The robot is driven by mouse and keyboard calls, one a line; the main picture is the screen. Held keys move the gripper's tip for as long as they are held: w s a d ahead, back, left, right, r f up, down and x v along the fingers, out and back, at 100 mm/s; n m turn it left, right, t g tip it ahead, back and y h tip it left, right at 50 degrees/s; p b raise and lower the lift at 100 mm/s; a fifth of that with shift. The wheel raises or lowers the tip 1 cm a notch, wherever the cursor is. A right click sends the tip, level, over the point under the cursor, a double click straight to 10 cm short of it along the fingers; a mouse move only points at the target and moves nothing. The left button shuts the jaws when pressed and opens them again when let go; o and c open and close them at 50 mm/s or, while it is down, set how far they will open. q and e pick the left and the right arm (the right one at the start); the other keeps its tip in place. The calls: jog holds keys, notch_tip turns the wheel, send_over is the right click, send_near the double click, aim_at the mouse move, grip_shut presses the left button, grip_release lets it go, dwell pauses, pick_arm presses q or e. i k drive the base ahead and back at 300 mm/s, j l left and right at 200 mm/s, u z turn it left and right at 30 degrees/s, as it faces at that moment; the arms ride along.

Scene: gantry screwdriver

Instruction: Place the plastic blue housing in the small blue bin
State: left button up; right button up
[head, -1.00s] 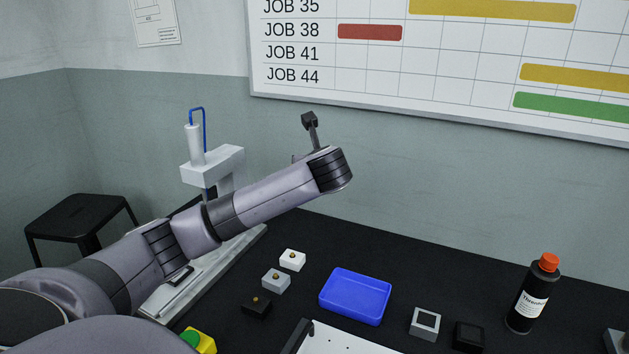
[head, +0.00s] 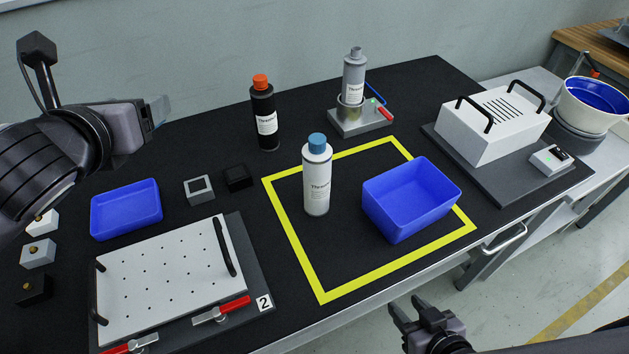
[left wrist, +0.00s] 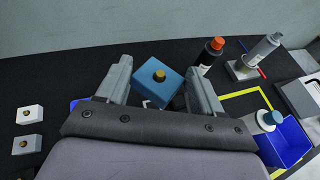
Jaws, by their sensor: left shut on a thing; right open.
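My left gripper (head: 150,112) is high at the left of the head view, above the table. In the left wrist view it is shut on a blue housing (left wrist: 153,78) with a brass-coloured knob, held between the two fingers. A shallow blue tray (head: 125,210) lies below the left gripper. My right gripper (head: 412,312) is open and empty beyond the table's front edge.
A white bottle (head: 317,180) with a blue cap stands left of the deep bin. A black bottle (head: 266,120) and a grey bottle on a stand (head: 353,85) are behind. A perforated white plate (head: 165,280) lies in front. A white box (head: 495,125) is at right.

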aim_at(419, 200)
jog(key=k+l+z, duration=0.1)
jog(key=z, duration=0.35)
jog(key=l+z, duration=0.15)
jog(key=z, duration=0.35)
